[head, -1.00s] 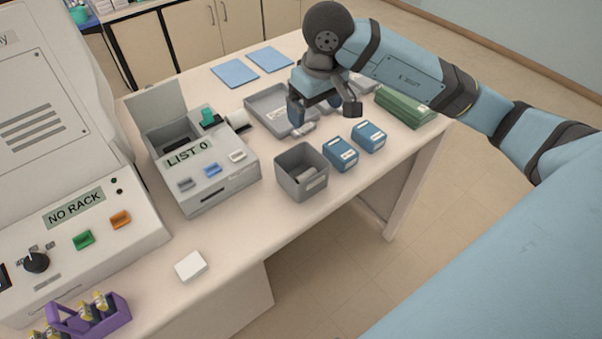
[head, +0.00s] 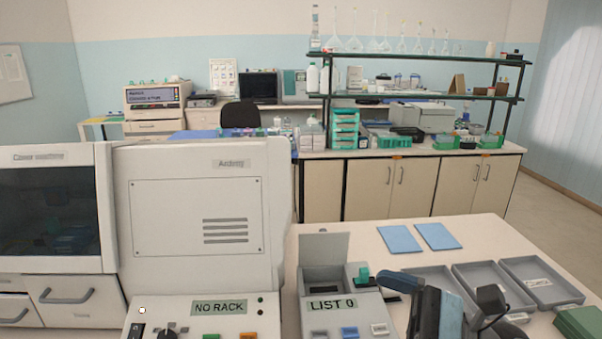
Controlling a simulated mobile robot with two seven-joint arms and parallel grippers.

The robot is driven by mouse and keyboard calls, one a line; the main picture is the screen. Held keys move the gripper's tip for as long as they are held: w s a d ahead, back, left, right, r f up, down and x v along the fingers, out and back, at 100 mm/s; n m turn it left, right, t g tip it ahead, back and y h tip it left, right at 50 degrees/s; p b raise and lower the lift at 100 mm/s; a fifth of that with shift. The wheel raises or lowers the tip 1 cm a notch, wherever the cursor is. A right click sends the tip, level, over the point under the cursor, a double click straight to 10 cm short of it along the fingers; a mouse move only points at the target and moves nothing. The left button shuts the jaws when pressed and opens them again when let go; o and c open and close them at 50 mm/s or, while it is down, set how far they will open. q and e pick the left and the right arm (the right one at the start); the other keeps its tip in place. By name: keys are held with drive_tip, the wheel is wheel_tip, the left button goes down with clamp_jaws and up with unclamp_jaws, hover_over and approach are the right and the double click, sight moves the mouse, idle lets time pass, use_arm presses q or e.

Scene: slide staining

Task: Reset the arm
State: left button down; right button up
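Part of my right arm and gripper (head: 458,312) shows at the bottom edge, right of the middle, in front of the grey trays. It shows as dark and light-blue pieces cut off by the frame, and I cannot make out whether the fingers are open or hold anything. My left gripper is not in view.
A grey device marked "LIST 0" (head: 335,305) with a raised lid stands left of my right arm. A large machine marked "NO RACK" (head: 195,230) is further left. Grey trays (head: 540,283), a green stack (head: 585,322) and blue sheets (head: 400,239) lie on the bench (head: 480,235).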

drive_tip(key=w+d+m+t+h, duration=0.2)
drive_tip(key=d+m+t+h, duration=0.2)
drive_tip(key=m+t, duration=0.6)
drive_tip(key=w+d+m+t+h, duration=0.2)
drive_tip(key=d+m+t+h, duration=0.3)
drive_tip(key=m, duration=1)
drive_tip(key=s+d+f+m+g+h, duration=0.1)
drive_tip(key=d+f+m+g+h, duration=0.15)
drive_tip(key=f+m+h, duration=0.5)
drive_tip(key=s+d+f+m+g+h, duration=0.1)
drive_tip(key=d+f+m+h, duration=0.35)
drive_tip(key=m, duration=0.55)
drive_tip(key=s+a+f+m+g+y, duration=0.1)
drive_tip(key=s+f+m+g, duration=1.15)
drive_tip(key=s+f, duration=0.45)
drive_tip(key=w+a+f+n+t+y+p, duration=0.1)
drive_tip(key=w+a+f+t, duration=0.1)
drive_tip(key=f, duration=0.3)
drive_tip(key=w+a+f+t+y+p, duration=0.1)
drive_tip(key=w+a+f+t+y, duration=0.1)
drive_tip(key=a+f+t, duration=0.2)
drive_tip(key=shift+w+a+f+n+t, duration=0.3)
drive_tip(key=shift+f+n+t, duration=0.15)
drive_tip(key=shift+f, duration=0.35)
